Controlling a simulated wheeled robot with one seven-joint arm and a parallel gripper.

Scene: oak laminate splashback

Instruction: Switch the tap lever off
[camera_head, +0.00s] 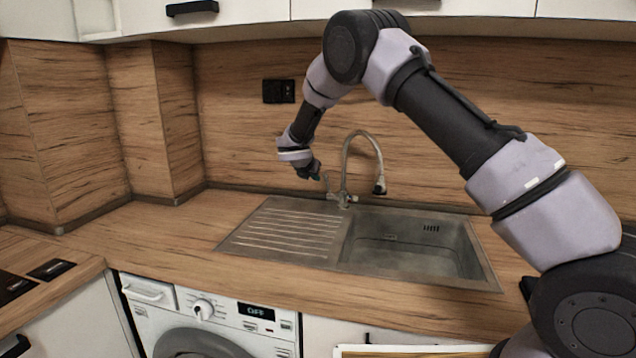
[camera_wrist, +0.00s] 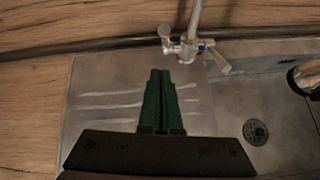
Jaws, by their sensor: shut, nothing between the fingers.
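The metal tap (camera_head: 344,194) stands at the back of the sink, with a tall curved spout that ends over the basin. The wrist view shows the tap body (camera_wrist: 188,50) with a small handle on its left (camera_wrist: 166,38) and a pale lever on its right (camera_wrist: 217,62). I cannot tell how far either is turned. My gripper (camera_head: 316,177) is just left of the tap, above the drainboard. In the wrist view its green fingers (camera_wrist: 160,72) are together and empty, with their tips a little short of the left handle and apparently apart from it.
The steel sink has a ribbed drainboard (camera_head: 290,232) on the left and a basin (camera_head: 415,250) on the right. A wall socket (camera_head: 278,91) is on the wooden splashback. A washing machine (camera_head: 210,318) stands below the counter. The counter left of the sink is clear.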

